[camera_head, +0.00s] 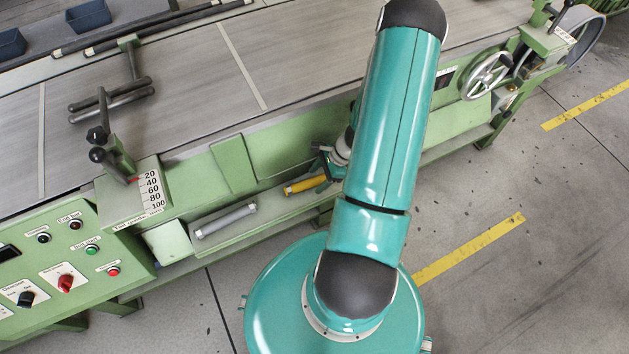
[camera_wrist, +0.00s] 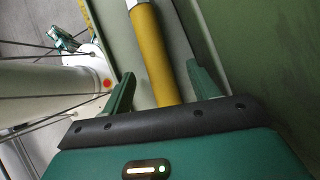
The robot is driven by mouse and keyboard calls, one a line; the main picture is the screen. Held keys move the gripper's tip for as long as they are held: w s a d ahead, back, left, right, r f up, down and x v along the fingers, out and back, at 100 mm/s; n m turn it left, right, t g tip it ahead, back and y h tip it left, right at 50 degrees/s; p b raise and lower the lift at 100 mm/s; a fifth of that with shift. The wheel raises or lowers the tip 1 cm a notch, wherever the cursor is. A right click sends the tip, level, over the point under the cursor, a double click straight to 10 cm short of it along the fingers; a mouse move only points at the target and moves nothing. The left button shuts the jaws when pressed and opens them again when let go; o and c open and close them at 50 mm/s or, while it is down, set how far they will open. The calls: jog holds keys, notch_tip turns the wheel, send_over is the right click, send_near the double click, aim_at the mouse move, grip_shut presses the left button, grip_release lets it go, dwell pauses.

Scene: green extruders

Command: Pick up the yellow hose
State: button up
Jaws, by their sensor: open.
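The yellow hose (camera_head: 305,184) lies on the green machine's lower ledge in the head view, its right end close to my gripper (camera_head: 326,160). In the wrist view the yellow hose (camera_wrist: 150,55) runs lengthwise between the two green fingers of my gripper (camera_wrist: 160,85), with a silver end at the top. The fingers stand apart, one on each side of the hose, with gaps. The near end of the hose is hidden behind the dark edge of the gripper body. I cannot tell the height of the fingers above the ledge.
A grey hose (camera_head: 225,220) lies on the same ledge to the left. The green machine wall (camera_wrist: 225,40) rises close beside my right finger. A control panel (camera_head: 65,255) is at the lower left. Grey floor with yellow lines (camera_head: 470,248) is open at the right.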

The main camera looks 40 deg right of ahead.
jog(key=shift+w+a+f, duration=0.15)
jog(key=shift+a+f, duration=0.05)
jog(key=shift+f, duration=0.15)
jog(key=c, duration=1.1)
jog(key=shift+c, duration=0.3)
jog(key=shift+r, duration=0.15)
